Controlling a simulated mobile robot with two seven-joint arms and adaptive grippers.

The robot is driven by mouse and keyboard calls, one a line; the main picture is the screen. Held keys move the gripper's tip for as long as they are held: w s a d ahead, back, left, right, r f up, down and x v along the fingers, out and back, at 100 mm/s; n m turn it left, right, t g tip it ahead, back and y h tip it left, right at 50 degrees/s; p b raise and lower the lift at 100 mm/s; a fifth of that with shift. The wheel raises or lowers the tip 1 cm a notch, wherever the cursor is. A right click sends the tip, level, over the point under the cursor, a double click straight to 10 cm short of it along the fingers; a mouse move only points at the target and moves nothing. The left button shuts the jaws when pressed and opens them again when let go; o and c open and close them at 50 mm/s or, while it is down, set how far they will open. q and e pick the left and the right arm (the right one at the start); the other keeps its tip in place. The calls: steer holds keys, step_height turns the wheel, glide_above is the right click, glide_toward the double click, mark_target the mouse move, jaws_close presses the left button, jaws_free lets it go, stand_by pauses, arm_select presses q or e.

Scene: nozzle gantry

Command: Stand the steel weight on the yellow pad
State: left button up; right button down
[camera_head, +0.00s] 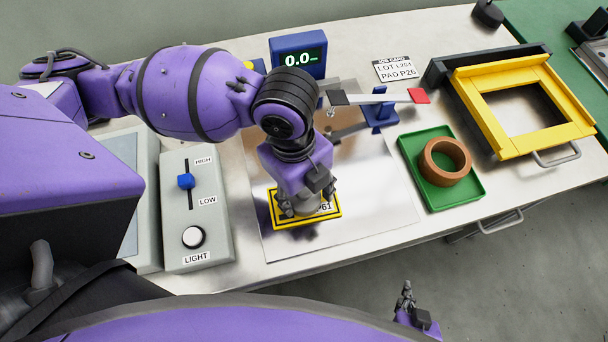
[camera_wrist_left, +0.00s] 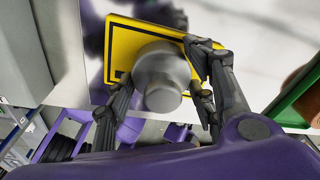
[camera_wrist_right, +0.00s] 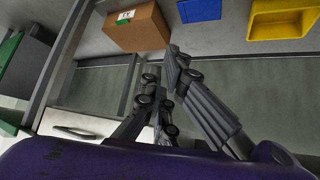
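The grey steel weight (camera_wrist_left: 162,78), a cylinder with a knob, appears to stand upright on the yellow pad (camera_wrist_left: 124,45). In the head view the weight (camera_head: 309,204) is partly hidden by the gripper; the black-edged pad (camera_head: 283,221) bears a partly covered label that reads P61. My left gripper (camera_head: 308,200) points down over the pad, with its fingers (camera_wrist_left: 160,65) on both sides of the weight, seemingly touching it. My right gripper (camera_head: 407,296) is empty, away from the table's front edge, its fingertips (camera_wrist_right: 162,68) close together.
A job card (camera_head: 397,68) reads LOT L204, PAD P26. A display (camera_head: 299,56) shows 0.0. A light control box (camera_head: 196,215) stands left of the pad. To the right are a blue stand (camera_head: 379,114), a green tray (camera_head: 473,192) with a brown ring (camera_head: 436,171), and a yellow frame (camera_head: 491,126).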

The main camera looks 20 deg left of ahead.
arm_select(q)
steer(key=o, duration=0.3)
steer(key=shift+o, duration=0.2)
arm_select(e)
steer(key=shift+a, duration=0.1)
steer(key=shift+a, duration=0.1)
arm_select(q)
steer(key=shift+r, duration=0.35)
steer(key=r, duration=0.3)
steer(key=r+p, duration=0.1)
steer(key=r, duration=0.3)
steer(key=a+r, duration=0.1)
steer(key=r, duration=0.2)
steer(key=shift+w+r+p, duration=0.3)
steer(key=shift+w+r, duration=0.05)
steer(key=shift+w, duration=0.05)
steer(key=shift+a+r, duration=0.1)
steer(key=shift+r, duration=0.35)
arm_select(e)
steer(key=shift+a+r, duration=0.1)
steer(key=shift+r, duration=0.6)
steer(key=shift+w+a, duration=0.1)
steer(key=shift+w, duration=0.05)
